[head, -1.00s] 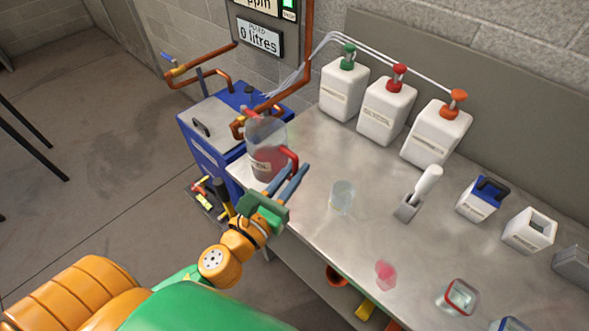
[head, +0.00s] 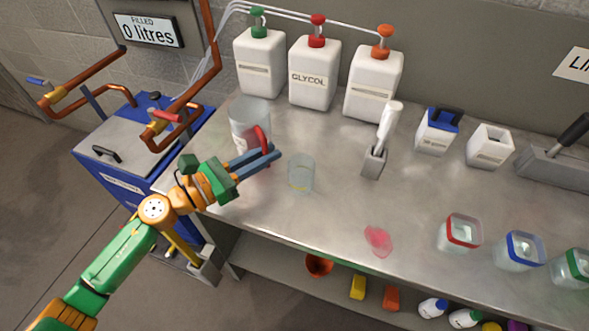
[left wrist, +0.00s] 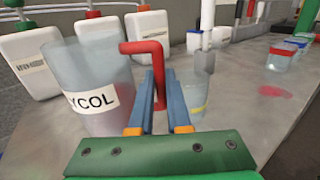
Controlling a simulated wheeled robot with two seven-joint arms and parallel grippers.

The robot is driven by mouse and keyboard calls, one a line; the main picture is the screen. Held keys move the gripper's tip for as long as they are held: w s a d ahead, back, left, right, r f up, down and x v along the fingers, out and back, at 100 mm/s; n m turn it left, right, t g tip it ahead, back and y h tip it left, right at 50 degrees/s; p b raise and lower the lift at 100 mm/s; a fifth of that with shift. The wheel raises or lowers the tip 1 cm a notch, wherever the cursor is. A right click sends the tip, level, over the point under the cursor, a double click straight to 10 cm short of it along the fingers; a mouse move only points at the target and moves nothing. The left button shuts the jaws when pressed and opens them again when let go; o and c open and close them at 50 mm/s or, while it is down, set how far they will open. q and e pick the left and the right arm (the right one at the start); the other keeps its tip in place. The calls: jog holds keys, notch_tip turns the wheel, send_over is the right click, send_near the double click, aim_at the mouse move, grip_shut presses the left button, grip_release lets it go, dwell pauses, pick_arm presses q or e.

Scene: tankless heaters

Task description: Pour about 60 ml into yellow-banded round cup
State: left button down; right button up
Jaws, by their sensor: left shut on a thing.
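A clear jug (head: 249,112) with a red handle (head: 262,137) stands about upright near the left end of the bench; I cannot tell if it touches the bench. In the left wrist view the jug (left wrist: 92,62) has a label ending in "YCOL" and pinkish liquid low inside. My left gripper (head: 272,156) is shut on the red handle, which also shows between the fingers in the left wrist view (left wrist: 158,75). The clear round cup (head: 301,174) with a faint yellow band is just right of the fingertips, apart from them. My right gripper is not in view.
White bottles with green (head: 260,65), red (head: 314,75) and orange (head: 372,85) pumps stand behind. A grey holder (head: 374,162) with a white-handled tool is right of the cup. A pink patch (head: 378,240) lies on the bench front. Square red-rimmed (head: 459,233) and blue-rimmed (head: 520,250) cups stand right.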

pick_arm(q)
jog(key=shift+w+a+f, duration=0.15)
jog(key=shift+w+a, duration=0.05)
jog(key=shift+s+d+m+g, duration=0.15)
jog(key=shift+d+m+g, duration=0.05)
jog(key=shift+m+g, duration=0.1)
jog(key=shift+s+r+m+p, duration=0.1)
jog(key=shift+r+m+p, duration=0.4)
jog(key=shift+p, duration=0.4)
jog(key=shift+s+d+r+m+y+p, duration=0.15)
jog(key=shift+m+y+p, duration=0.8)
jog(key=shift+m+p, duration=1.6)
jog(key=shift+s+d+r+m+y+p, duration=0.15)
jog(key=shift+m+y+p, duration=0.8)
jog(key=shift+m+p, duration=1.6)
jog(key=shift+w+a+f+n+p, duration=0.25)
jog(key=shift+n+p, duration=0.25)
jog(key=shift+p, duration=0.25)
